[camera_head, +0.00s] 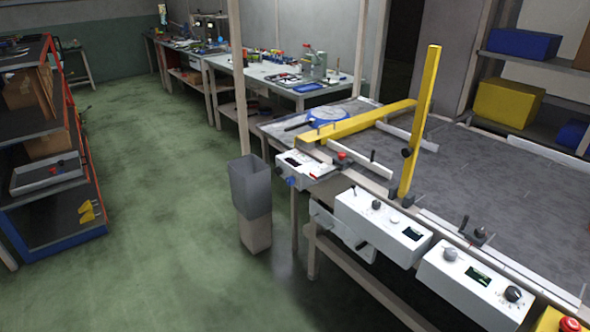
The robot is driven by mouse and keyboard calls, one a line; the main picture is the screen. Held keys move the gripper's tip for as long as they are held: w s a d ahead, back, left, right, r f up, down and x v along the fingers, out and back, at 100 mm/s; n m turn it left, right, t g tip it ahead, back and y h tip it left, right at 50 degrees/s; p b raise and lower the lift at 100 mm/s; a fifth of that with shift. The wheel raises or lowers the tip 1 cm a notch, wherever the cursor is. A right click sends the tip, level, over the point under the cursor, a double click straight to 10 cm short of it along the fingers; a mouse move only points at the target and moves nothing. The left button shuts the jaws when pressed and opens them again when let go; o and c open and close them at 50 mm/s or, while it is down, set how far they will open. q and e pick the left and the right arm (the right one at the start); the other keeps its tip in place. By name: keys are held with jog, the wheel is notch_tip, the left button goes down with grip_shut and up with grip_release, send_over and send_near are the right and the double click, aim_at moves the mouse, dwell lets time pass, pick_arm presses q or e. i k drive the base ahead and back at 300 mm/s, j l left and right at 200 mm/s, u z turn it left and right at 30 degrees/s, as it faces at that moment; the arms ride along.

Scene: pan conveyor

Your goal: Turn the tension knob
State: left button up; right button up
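Several knobs show on the white control boxes along the conveyor's near edge; no label is readable, so I cannot tell which is the tension knob. The nearest box (470,286) has a large black knob (513,294), a grey knob (450,254) and a small dark display. The middle box (370,226) has a small dark knob (376,204) and a display. Neither of my grippers is in view.
The grey conveyor (480,180) carries a yellow upright post (420,120) and a yellow bar (357,121). A blue pan (327,115) lies at its far end. A grey bin (250,186) stands at the near left. The green floor is open left of it, up to a shelf rack (45,200).

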aim_at(278, 171)
jog(key=z, duration=0.4)
jog(key=i+j+z, duration=0.15)
jog(key=z, duration=0.15)
jog(key=i+j+z, duration=0.15)
jog(key=j+z, duration=0.5)
jog(key=i+j, duration=0.05)
jog(key=j, duration=0.05)
